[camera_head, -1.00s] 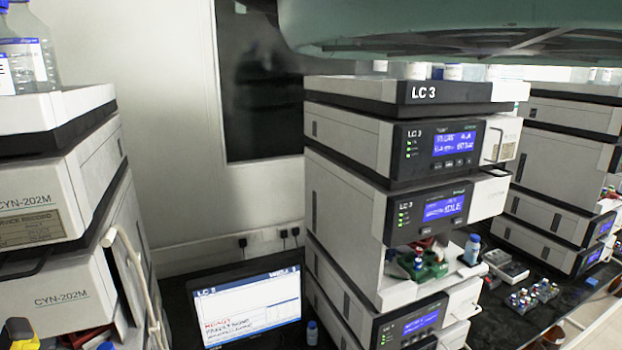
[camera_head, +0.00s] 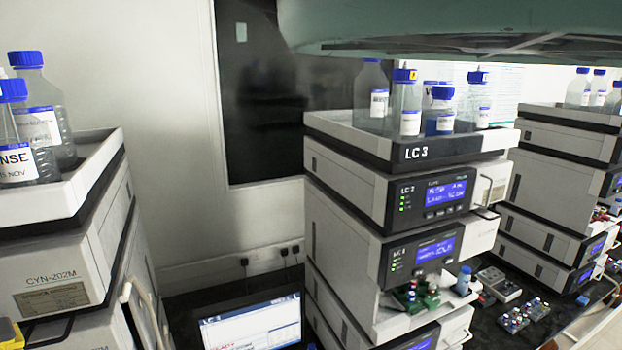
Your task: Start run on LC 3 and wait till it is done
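The LC 3 stack (camera_head: 345,195) stands right of centre, with an "LC 3" label on its top tray (camera_head: 416,152). Its upper module has a lit blue display (camera_head: 446,191) and green lights; a second module below has another blue display (camera_head: 435,250). The display text is too small to read surely. A laptop screen (camera_head: 250,325) headed "LC 3" sits at the lower left of the stack; red text like "READY" shows, and its lower part is cut off. My gripper is not in view.
Blue-capped bottles (camera_head: 410,110) stand on the stack's top tray. A CYN-202M stack (camera_head: 65,285) fills the left side. More stacks (camera_head: 560,170) stand at right. Vial racks (camera_head: 524,315) lie on the dark bench. A teal overhead form covers the top right.

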